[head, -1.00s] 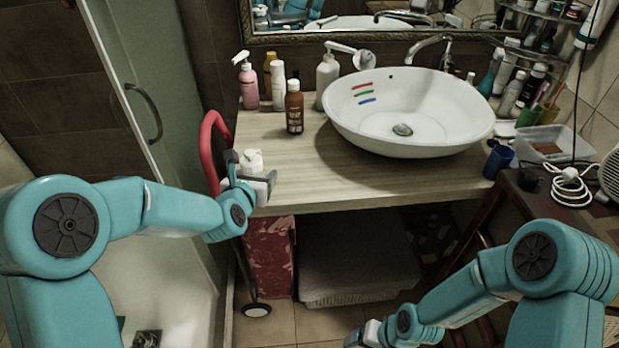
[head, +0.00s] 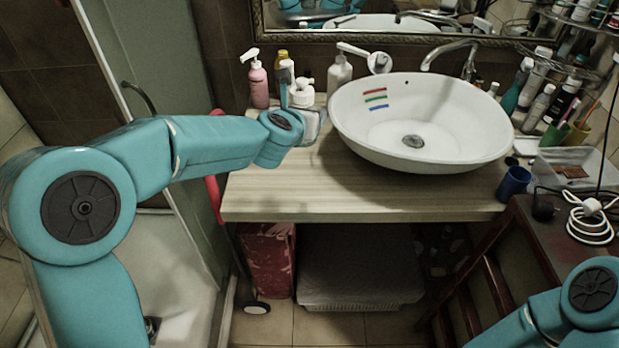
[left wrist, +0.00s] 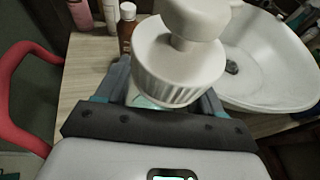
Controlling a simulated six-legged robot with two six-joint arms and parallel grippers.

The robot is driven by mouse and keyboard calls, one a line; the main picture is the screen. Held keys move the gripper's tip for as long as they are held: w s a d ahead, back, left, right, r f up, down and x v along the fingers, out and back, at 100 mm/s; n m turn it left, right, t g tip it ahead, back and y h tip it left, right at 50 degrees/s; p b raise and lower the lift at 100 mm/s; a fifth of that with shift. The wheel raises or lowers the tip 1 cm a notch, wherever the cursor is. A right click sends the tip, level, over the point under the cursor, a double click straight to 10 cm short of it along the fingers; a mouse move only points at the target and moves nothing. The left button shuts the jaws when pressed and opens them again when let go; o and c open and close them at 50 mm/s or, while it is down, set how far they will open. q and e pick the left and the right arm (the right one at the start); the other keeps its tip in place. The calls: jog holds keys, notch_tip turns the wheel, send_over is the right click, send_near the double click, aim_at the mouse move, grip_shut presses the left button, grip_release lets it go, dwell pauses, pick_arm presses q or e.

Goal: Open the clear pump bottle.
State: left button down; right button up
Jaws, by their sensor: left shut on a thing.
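The clear pump bottle (head: 302,94) has a white ribbed collar and white pump head; its lower body is largely hidden by my gripper in the head view. My left gripper (head: 307,124) is shut on it and holds it upright over the counter, left of the sink. In the left wrist view the white pump head and collar (left wrist: 180,68) fill the space between the two fingers, with a bit of clear body below. The collar appears still on the bottle. My right gripper is out of view; only part of my right arm shows at the lower right.
A white basin (head: 425,140) stands right of the held bottle on the wooden counter (head: 300,200). A pink pump bottle (head: 258,84) and a white pump bottle (head: 340,72) stand behind. A brown bottle (left wrist: 127,28) stands close behind the gripper. The counter's front is clear.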

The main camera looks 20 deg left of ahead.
pick_arm(q)
jog(key=f, duration=0.5)
jog(key=f+b, duration=0.1)
jog(key=f, duration=0.5)
jog(key=f+b, duration=0.1)
jog(key=f, duration=0.4)
jog(key=shift+s+a+f, duration=0.15)
jog(key=shift+a, duration=0.15)
jog(key=shift+f, duration=0.15)
jog(key=shift+s+a+r, duration=0.1)
jog(key=shift+r, duration=0.1)
jog(key=shift+f+b, duration=0.25)
jog(key=shift+b, duration=0.3)
jog(key=shift+c, duration=0.7)
grip_release()
jog(key=shift+r, duration=0.1)
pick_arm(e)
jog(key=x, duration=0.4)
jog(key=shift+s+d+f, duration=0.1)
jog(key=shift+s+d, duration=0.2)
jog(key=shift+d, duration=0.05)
pick_arm(q)
jog(key=shift+r, duration=0.1)
